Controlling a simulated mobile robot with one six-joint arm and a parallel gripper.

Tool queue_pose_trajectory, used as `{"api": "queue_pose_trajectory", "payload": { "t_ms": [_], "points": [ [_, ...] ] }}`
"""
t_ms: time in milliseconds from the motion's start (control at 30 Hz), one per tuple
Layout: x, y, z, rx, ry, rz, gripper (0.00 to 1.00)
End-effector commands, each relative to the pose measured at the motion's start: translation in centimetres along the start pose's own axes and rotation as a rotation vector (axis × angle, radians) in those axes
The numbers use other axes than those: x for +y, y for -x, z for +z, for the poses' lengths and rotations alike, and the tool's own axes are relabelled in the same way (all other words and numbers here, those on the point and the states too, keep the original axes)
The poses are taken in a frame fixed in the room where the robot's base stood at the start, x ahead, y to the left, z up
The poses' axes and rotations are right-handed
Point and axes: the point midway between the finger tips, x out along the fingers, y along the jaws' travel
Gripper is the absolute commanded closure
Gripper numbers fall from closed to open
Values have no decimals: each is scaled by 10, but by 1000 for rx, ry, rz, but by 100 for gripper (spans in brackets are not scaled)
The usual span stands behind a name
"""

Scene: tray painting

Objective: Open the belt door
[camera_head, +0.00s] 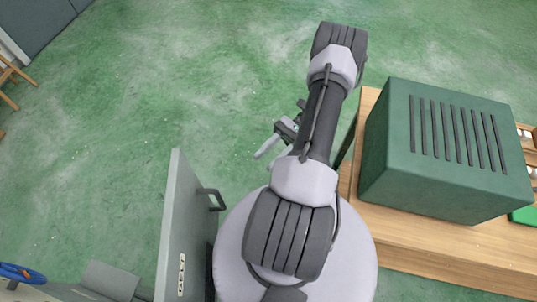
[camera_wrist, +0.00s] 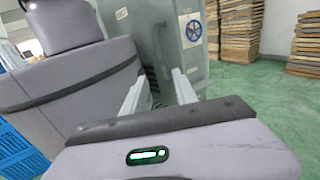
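The belt door (camera_head: 182,235) is a grey upright panel with a BELT label, at the lower left of the head view. It stands out past the grey machine parts beside it; I cannot tell its exact angle. Its dark bar handle (camera_head: 213,200) is on the right face, and a dark handle (camera_wrist: 161,45) shows in the wrist view, beyond my fingers. My gripper (camera_head: 270,150) is up and to the right of the handle, apart from it. In the wrist view its two pale fingers (camera_wrist: 160,85) are spread with nothing between them. Their bases are hidden by my wrist.
A green vented box (camera_head: 440,150) stands on a wooden bench (camera_head: 440,244) right of my arm. Stacked wooden pallets (camera_wrist: 290,45) stand far behind. The green floor above the door is clear.

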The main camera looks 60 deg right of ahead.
Motion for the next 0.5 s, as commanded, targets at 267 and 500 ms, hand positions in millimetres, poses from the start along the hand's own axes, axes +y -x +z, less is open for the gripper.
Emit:
{"api": "queue_pose_trajectory", "payload": {
  "t_ms": [267, 500],
  "points": [
    [0, 0, 0, 0, 0, 0, 83],
    [-13, -20, 23, 109, 76, 204, 100]
  ]
}}
